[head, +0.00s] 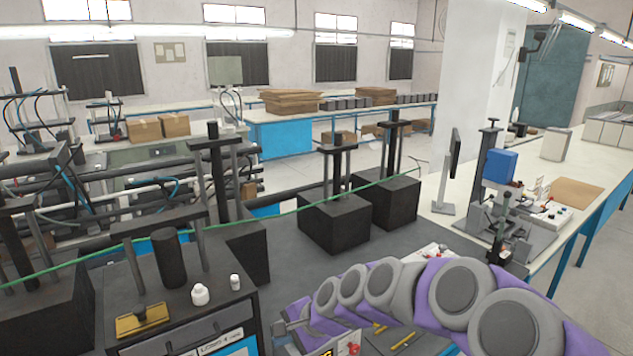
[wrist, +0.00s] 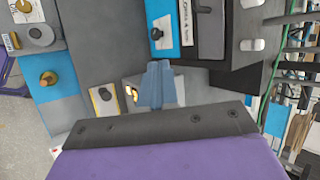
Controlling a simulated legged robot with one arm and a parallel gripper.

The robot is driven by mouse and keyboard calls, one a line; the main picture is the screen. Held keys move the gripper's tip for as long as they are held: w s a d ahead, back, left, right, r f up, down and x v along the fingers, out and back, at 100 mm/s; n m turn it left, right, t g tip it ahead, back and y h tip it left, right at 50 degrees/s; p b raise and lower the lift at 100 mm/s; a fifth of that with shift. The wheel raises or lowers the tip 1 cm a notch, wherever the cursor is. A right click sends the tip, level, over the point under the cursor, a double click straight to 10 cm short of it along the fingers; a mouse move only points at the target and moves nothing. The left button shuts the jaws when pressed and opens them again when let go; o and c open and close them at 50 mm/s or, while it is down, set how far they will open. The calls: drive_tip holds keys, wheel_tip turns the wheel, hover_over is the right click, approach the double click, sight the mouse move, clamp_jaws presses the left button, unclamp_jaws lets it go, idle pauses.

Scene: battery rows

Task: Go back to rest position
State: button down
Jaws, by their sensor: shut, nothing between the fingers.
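My arm, purple and grey, reaches from the lower right of the head view toward the lower middle. My gripper (head: 284,325) is at its far end, just right of the dark cabinet (head: 258,322). In the wrist view my gripper (wrist: 159,82) shows as two blue-grey fingers closed together, with nothing between them. Below the fingers in that view are panels with knobs and a small yellow-edged plate (wrist: 104,106). The gap between the fingertips and these panels is hard to judge.
Two white bottles (head: 200,295) and a black cylinder (head: 170,262) stand on the cabinet top. A green cable (head: 300,210) crosses above the black blocks (head: 335,222). A white bench (head: 560,165) with a monitor (head: 452,170) and a press stands at right.

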drive_tip(key=s+d+f+n+g+h+b, duration=0.1)
drive_tip(key=s+d+n+h+b, duration=0.1)
drive_tip(key=s+d, duration=0.5)
drive_tip(key=s+d+f+n+g+h+b, duration=0.1)
drive_tip(key=s+d, duration=0.6)
drive_tip(key=s, duration=0.9)
drive_tip(key=s+d+f+n+g+h+b, duration=0.2)
drive_tip(key=s+d+n, duration=0.4)
drive_tip(key=s, duration=0.6)
drive_tip(key=d+g+h, duration=0.1)
drive_tip(key=h, duration=0.1)
drive_tip(key=shift+h+b, duration=0.3)
drive_tip(key=shift+b, duration=0.1)
